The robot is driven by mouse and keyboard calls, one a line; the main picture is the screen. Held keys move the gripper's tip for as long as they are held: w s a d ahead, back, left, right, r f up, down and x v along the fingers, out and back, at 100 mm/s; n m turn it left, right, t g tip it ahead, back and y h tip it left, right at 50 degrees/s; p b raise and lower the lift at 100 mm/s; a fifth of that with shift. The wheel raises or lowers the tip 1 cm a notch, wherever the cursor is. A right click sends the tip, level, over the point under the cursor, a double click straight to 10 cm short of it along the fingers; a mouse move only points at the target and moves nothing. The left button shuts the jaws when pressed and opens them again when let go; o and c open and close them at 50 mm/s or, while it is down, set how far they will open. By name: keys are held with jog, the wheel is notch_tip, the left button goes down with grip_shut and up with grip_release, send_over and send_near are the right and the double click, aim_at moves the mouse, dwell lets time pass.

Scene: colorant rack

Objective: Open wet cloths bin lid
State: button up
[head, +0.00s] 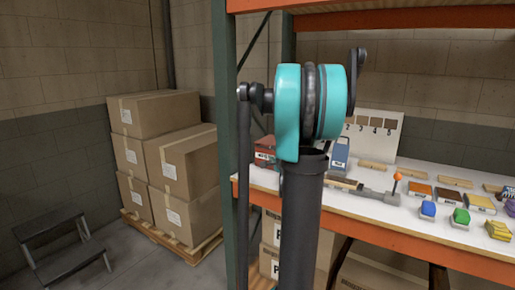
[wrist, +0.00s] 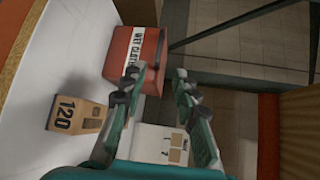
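The wet cloths bin (wrist: 148,40) is a red box with a white lettered label, near the top of the wrist view. In the head view it (head: 265,143) stands at the left end of the white shelf, partly hidden behind my arm. I cannot tell how its lid sits. My gripper (wrist: 155,84) shows in the wrist view with two dark-tipped teal fingers spread apart and nothing between them. The left fingertip overlaps the bin's lower edge in the picture. I cannot tell whether it touches. The gripper is not clearly seen in the head view.
A brown block marked 120 (wrist: 78,115) lies on the white shelf (wrist: 60,60). A blue bin (head: 340,153) stands right of the red one. A swatch board (head: 372,130) leans behind it. Blocks and brushes crowd the shelf's right. A green rack post (head: 224,120) stands at left.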

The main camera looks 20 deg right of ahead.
jog(key=x, duration=1.6)
jog(key=shift+w+a, duration=0.1)
jog(key=shift+w, duration=0.3)
jog(key=shift+c, duration=0.5)
grip_shut()
